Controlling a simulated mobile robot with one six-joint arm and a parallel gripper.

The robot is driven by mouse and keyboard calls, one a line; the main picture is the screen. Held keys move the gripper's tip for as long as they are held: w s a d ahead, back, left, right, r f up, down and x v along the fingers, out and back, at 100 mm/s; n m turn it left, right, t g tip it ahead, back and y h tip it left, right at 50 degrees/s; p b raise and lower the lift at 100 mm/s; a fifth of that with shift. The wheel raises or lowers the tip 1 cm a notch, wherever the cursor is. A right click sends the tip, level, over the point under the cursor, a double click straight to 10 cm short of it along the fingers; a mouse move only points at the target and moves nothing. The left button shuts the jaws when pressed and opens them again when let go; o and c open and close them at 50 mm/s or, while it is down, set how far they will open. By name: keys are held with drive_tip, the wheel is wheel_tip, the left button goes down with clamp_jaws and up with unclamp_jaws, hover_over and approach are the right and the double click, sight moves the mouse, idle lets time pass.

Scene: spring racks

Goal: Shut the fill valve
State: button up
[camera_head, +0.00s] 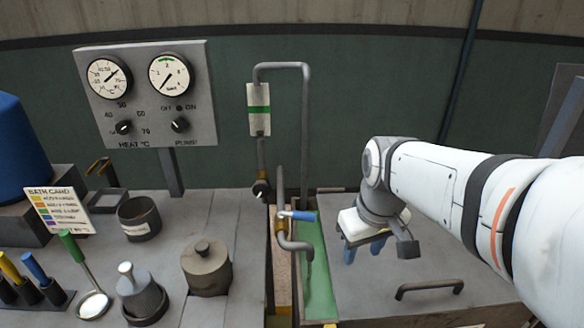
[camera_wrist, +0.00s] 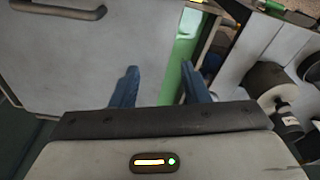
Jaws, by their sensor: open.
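A valve with a blue lever handle (camera_head: 299,215) sits on a grey bent pipe (camera_head: 280,190) above a narrow green-lined trough (camera_head: 318,275). The lever lies roughly level, pointing right. The pipe's hooked outlet is just below it. A dark round knob (camera_head: 261,188) is on the taller pipe to the left; no label tells which is the fill valve. My gripper (camera_head: 363,250) is open and empty, pointing down over the grey lidded top, right of the blue lever and apart from it. Its blue fingers also show in the wrist view (camera_wrist: 160,86), where the lever is not clearly seen.
A tall pipe (camera_head: 305,120) rises behind the trough. A bar handle (camera_head: 430,287) stands on the grey lid at right. The left bench holds a dark pot (camera_head: 139,217), a lidded canister (camera_head: 206,268) and coloured-handled tools. A gauge panel (camera_head: 146,95) stands behind.

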drive_tip(key=w+a+r+n+g+p, duration=0.1)
drive_tip(key=w+a+r+n, duration=0.15)
drive_tip(key=w, duration=0.25)
drive_tip(key=w+a+r+n+g+p, duration=0.1)
drive_tip(key=w+a+n, duration=0.1)
drive_tip(key=w+n, duration=0.3)
drive_tip(key=n+g+p, duration=0.1)
drive_tip(key=n+g, duration=0.1)
drive_tip(key=n, duration=0.2)
approach(299, 216)
drive_tip(key=d+f, duration=0.1)
drive_tip(key=x, duration=0.7)
drive_tip(key=shift+w+f+p, duration=0.15)
drive_tip(key=shift+f+p, duration=0.1)
drive_tip(key=shift+p, duration=0.15)
clamp_jaws()
